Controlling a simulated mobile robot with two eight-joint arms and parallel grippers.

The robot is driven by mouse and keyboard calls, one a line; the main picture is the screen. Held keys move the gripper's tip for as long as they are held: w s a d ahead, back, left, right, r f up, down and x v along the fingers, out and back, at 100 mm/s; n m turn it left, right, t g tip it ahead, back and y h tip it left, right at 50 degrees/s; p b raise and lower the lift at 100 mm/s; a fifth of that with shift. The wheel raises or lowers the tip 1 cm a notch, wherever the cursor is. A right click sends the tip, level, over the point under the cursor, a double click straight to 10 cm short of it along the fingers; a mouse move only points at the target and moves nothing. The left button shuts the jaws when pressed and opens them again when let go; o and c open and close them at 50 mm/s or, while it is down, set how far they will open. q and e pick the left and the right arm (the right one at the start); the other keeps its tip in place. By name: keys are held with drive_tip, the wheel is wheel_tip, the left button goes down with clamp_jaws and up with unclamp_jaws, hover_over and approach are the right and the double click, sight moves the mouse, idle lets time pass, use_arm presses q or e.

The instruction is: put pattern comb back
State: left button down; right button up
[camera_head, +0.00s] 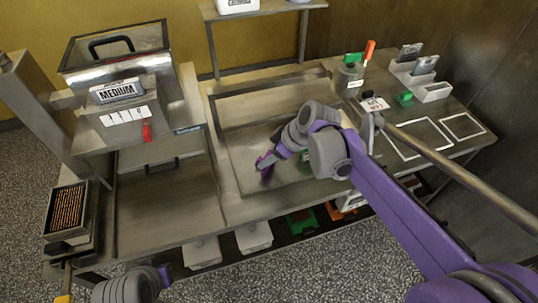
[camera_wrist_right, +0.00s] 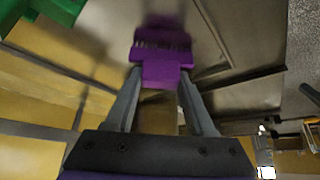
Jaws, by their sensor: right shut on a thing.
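The purple pattern comb (camera_wrist_right: 162,55) is between the fingers of my right gripper (camera_wrist_right: 158,95) in the right wrist view, with its toothed edge facing away. My right gripper (camera_head: 272,158) is shut on the comb, which shows as a small purple piece (camera_head: 264,168) in the head view. It is over the steel worktop in the middle. I cannot tell whether the comb touches the surface.
A steel machine with a "MEDIUM" sign (camera_head: 119,91) stands at left. A canister (camera_head: 347,80), a white slotted holder (camera_head: 433,91) and a green block (camera_head: 404,99) stand at back right. White outlined squares (camera_head: 463,126) mark the right worktop.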

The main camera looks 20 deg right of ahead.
drive_tip(key=o, duration=1.3)
drive_tip(key=shift+c, duration=0.2)
drive_tip(key=shift+r, duration=0.1)
drive_tip(key=p+v, duration=0.1)
drive_tip(key=v, duration=1)
drive_tip(key=s+f+m+t+h+p, duration=0.1)
drive_tip(key=s+f+m+h, duration=0.3)
drive_tip(key=s+f+m, duration=0.5)
drive_tip(key=shift+s+a+f+h+p, duration=0.4)
drive_tip(key=shift+s+f, duration=1.15)
drive_tip(key=shift+s, duration=1.9)
